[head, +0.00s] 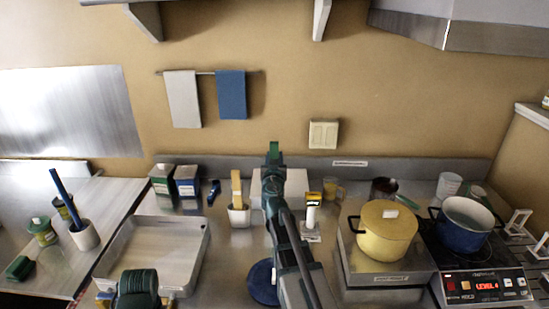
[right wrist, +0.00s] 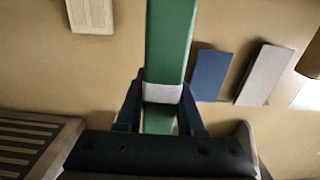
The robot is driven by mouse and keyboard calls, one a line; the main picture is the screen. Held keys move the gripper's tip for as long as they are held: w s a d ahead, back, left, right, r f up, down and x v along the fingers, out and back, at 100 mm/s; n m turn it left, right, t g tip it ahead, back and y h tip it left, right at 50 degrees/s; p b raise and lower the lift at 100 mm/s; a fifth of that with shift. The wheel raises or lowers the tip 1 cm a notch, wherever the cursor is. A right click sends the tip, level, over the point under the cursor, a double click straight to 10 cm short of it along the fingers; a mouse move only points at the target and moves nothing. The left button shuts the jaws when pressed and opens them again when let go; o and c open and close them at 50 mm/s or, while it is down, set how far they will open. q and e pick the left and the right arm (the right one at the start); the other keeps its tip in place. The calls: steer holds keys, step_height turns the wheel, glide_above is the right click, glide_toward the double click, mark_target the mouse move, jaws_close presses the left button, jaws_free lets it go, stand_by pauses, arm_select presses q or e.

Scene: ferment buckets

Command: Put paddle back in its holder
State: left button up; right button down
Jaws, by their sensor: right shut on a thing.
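A green paddle (right wrist: 170,40) with a white band is held upright between the fingers of my right gripper (right wrist: 161,98), which is shut on it. In the head view the top of the green paddle (head: 273,149) shows above my right gripper (head: 273,170), in front of the back wall. A white cup (head: 239,215) with a yellow paddle (head: 236,188) in it stands left of my right arm. Another white cup (head: 84,236) with a blue paddle (head: 66,196) stands at the far left. I cannot tell which holder is the green paddle's. My left gripper's fingers do not show.
A metal tray (head: 197,252) lies on the left of the counter. A yellow pot (head: 387,231) and a blue pot (head: 467,222) stand at the right. A white box (head: 298,183) is partly hidden behind my right arm. A blue disc (head: 262,284) lies beside the arm.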

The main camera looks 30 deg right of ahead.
arm_select(q)
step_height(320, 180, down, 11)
steer(key=b, duration=1)
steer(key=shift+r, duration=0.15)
arm_select(e)
step_height(320, 180, down, 11)
steer(key=shift+r, duration=0.15)
steer(key=shift+c, duration=2.2)
jaws_free()
